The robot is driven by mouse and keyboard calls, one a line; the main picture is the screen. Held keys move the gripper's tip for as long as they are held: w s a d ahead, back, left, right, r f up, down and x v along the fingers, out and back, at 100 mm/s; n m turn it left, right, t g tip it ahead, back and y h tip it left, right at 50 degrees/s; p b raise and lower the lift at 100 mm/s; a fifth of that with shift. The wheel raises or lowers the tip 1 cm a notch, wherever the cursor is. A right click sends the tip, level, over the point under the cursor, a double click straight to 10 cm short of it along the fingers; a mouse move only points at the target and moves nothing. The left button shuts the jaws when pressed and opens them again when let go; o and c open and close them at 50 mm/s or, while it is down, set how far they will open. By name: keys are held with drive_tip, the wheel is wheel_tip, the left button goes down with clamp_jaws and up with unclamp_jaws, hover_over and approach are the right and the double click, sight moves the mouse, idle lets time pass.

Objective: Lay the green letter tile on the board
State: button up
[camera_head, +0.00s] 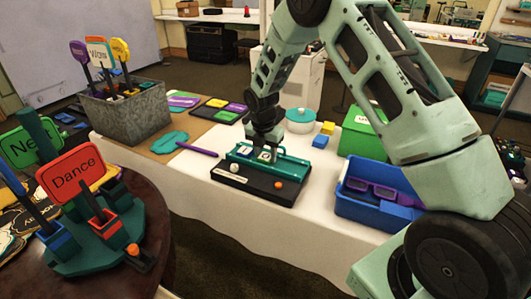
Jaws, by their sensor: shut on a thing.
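My gripper (265,146) points down at the teal rack (290,168) on the white table. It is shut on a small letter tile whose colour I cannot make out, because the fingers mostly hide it. Another small pale tile (245,150) shows at the rack's left part. The rack lies along the back of a black base (255,184) with a white ball and an orange ball on it. A dark board (219,110) with coloured squares, purple, yellow and green among them, lies farther back on the table. I cannot pick out a green letter tile for certain.
A blue bin (375,208) with purple glasses and a green box (363,134) stand to the right. Yellow and blue blocks (321,141) and a teal round pot (300,121) stand behind. A grey metal planter (135,116) with signs stands left. A purple stick (197,149) lies left of the rack.

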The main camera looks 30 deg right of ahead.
sight(263, 159)
drive_tip(key=o, duration=1)
wheel_tip(263, 159, up, 12)
drive_tip(key=a, duration=0.1)
drive_tip(key=s+a+r+m+y, duration=0.1)
drive_tip(key=s+a+r+m, duration=0.3)
drive_tip(key=s+a, duration=0.65)
drive_tip(key=s+a+m, duration=0.3)
drive_tip(key=s+m, duration=0.1)
drive_tip(key=s, duration=0.5)
drive_tip(key=s+a+m, duration=0.3)
drive_tip(key=s+m, duration=0.1)
drive_tip(key=s, duration=0.5)
drive_tip(key=s+a+r+m, duration=0.1)
drive_tip(key=s+a+m, duration=0.3)
drive_tip(key=s, duration=0.5)
drive_tip(key=shift+m+g+y, duration=0.4)
drive_tip(key=shift+m, duration=0.2)
drive_tip(key=shift+a, duration=0.1)
